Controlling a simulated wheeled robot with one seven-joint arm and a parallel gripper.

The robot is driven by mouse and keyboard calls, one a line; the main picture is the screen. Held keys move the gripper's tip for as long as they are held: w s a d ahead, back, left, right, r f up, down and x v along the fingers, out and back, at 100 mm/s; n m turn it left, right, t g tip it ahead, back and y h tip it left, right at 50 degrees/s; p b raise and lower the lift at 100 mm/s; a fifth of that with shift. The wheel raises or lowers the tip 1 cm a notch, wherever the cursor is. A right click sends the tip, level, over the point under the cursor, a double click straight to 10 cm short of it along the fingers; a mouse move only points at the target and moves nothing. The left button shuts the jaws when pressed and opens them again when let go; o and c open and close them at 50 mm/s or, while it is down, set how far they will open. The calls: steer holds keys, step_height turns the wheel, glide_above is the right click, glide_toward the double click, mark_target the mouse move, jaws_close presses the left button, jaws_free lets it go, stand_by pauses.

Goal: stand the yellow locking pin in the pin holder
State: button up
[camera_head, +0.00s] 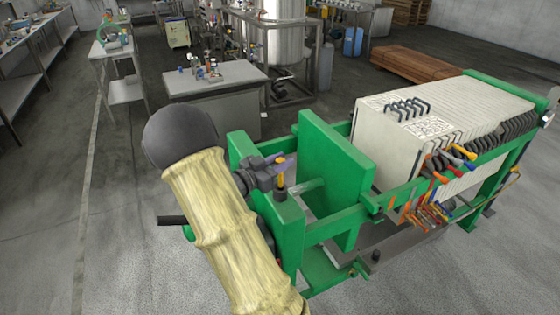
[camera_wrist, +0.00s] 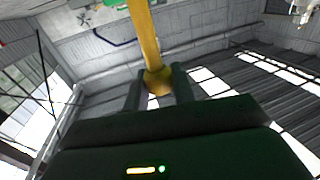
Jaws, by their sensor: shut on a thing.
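The yellow locking pin (camera_head: 281,181) shows in the head view as a short upright yellow piece below my gripper (camera_head: 279,166). In the wrist view the pin (camera_wrist: 147,35) runs up from a rounded yellow end held between the two fingers of my gripper (camera_wrist: 158,88). The gripper is shut on that end. A small dark piece, which looks like the pin holder (camera_head: 280,195), sits on top of the green post, right under the pin. I cannot tell whether the pin's lower end is inside it or just above it.
The green press frame (camera_head: 335,160) stands around the gripper, with an upright green plate to its right. A stack of pale filter plates (camera_head: 440,120) with coloured handles lies further right. A grey workbench (camera_head: 215,85) stands behind. Floor is clear at left.

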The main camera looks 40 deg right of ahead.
steer(key=shift+f+b, duration=1.2)
steer(key=shift+f, duration=0.6)
steer(key=o, duration=1.1)
steer(key=shift+c, duration=0.2)
steer(key=shift+a, duration=0.1)
steer(key=a+b, duration=0.2)
steer(key=a, duration=1.5)
steer(key=shift+s+b, duration=0.2)
steer(key=shift+b, duration=0.1)
steer(key=shift+f, duration=0.1)
